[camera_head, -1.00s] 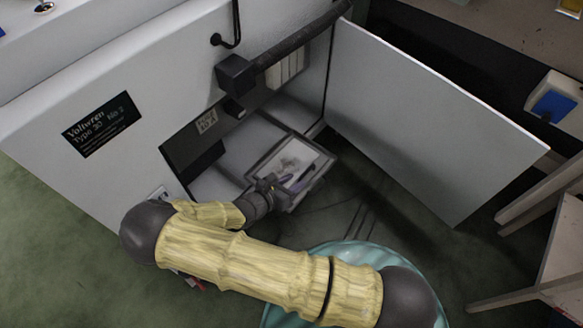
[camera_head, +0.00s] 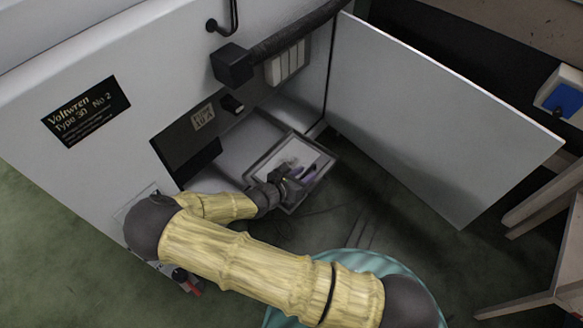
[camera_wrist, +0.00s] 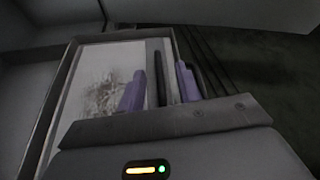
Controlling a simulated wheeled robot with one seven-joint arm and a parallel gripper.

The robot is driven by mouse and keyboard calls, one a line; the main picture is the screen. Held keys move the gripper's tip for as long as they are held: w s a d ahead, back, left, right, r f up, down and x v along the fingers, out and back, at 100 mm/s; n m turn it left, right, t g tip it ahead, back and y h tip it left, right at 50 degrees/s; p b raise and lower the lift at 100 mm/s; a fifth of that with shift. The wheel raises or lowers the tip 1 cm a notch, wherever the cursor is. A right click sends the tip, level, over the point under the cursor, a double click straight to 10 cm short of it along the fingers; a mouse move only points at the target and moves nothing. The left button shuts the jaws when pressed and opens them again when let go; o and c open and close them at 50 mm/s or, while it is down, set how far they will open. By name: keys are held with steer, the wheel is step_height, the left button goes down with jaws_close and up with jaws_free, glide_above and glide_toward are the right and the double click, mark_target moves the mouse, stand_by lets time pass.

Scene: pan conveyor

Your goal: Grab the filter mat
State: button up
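The filter mat (camera_head: 296,151) is a pale flat sheet with a grey-brown dirty patch, lying in a shallow grey frame or tray (camera_head: 264,160) low in the open cabinet. In the wrist view the mat (camera_wrist: 100,62) fills the left part of the tray, whose rim (camera_wrist: 62,85) surrounds it. My gripper (camera_head: 308,174) is over the tray's near right side. In the wrist view its purple fingers (camera_wrist: 160,80) stand apart; the left one overlaps the mat and the right one is near the tray's right rim. I cannot tell whether they touch anything.
The cabinet door (camera_head: 435,120) stands open on the right. A dark horizontal bar (camera_head: 295,42) crosses above the opening. The cabinet front (camera_head: 120,60) is at the left, and wooden furniture (camera_head: 545,210) stands at the right. Dark green floor is clear beyond the tray.

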jaws_close()
steer(key=shift+r, duration=0.1)
step_height(320, 180, up, 10)
steer(key=p, duration=0.7)
stand_by(0.4)
